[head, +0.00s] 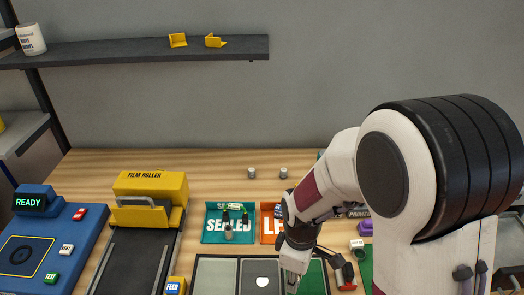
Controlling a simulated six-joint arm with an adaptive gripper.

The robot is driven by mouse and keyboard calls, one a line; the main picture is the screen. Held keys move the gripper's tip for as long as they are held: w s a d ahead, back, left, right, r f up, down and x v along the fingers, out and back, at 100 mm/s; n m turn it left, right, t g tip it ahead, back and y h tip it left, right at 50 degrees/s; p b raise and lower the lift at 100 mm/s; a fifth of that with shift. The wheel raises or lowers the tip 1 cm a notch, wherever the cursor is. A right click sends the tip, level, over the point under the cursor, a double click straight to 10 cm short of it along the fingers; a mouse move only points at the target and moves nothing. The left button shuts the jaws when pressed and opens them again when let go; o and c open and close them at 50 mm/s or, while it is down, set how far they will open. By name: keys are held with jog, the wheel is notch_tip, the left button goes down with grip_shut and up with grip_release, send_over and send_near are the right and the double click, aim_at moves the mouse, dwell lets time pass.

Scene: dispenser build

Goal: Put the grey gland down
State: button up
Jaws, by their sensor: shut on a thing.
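My gripper (291,281) is at the bottom of the head view, pointing down over the row of coloured panels, near the edge between the dark panel and the green one. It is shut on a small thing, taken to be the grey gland. The fingers and the low view hide its shape, and I cannot tell whether it touches the panel. Two small grey cylinders (252,173) stand apart on the wooden table behind.
A white round piece (262,281) lies on the dark panel. The yellow film roller (150,185) and blue READY machine (75,232) stand left.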

jog(key=m, duration=0.1)
jog(key=w+m, duration=0.1)
jog(key=m, duration=0.1)
jog(key=d+m, duration=0.1)
jog(key=shift+w+r+m, duration=0.15)
jog(key=shift+r+m, duration=0.05)
jog(key=shift+m, duration=0.2)
jog(key=m, duration=0.1)
jog(key=w+d+m, duration=0.1)
jog(key=m, duration=0.1)
jog(key=w+d+m, duration=0.1)
jog(key=m, duration=0.1)
jog(key=shift+d+r, duration=0.1)
jog(key=shift+r, duration=0.15)
jog(key=d+m, duration=0.1)
jog(key=w+d+m, duration=0.1)
jog(key=d, duration=0.1)
jog(key=w+d+m, duration=0.1)
jog(key=d, duration=0.1)
jog(key=shift+w+d, duration=0.1)
jog(key=shift+w, duration=0.1)
jog(key=shift+d+m, duration=0.3)
jog(key=shift+d, duration=0.1)
jog(key=shift+r, duration=0.1)
